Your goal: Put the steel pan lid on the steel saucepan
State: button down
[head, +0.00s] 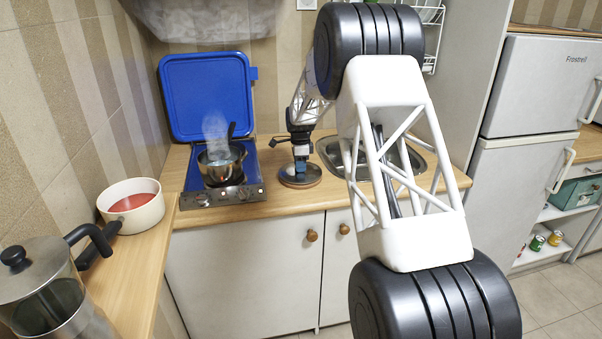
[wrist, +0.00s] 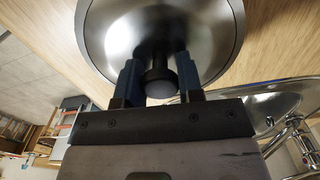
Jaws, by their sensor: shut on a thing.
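The steel saucepan (head: 221,170) stands on the hob with steam rising from it and no lid on it. Its dark handle points up and back. The steel pan lid (head: 299,178) is at the worktop to the right of the hob; it also shows in the wrist view (wrist: 210,30), its dark knob (wrist: 160,84) between my fingers. My gripper (head: 300,166) is shut on the knob, also seen in the wrist view (wrist: 158,82). I cannot tell whether the lid touches the worktop.
The blue hob lid (head: 208,97) stands open behind the hob (head: 255,160). A sink (head: 376,160) lies right of the pan lid. A white pan with red contents (head: 131,211) and a glass coffee press (head: 45,290) stand on the left worktop.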

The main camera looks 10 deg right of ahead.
dwell(0.4)
jog(key=shift+r, duration=1.45)
jog(key=shift+r, duration=0.1)
jog(key=shift+r, duration=1.35)
notch_tip(320, 180, up, 10)
jog(key=w+a, duration=0.3)
jog(key=a, duration=2.6)
jog(key=shift+a+f, duration=0.1)
jog(key=shift+f, duration=2.8)
jog(key=shift+f, duration=0.2)
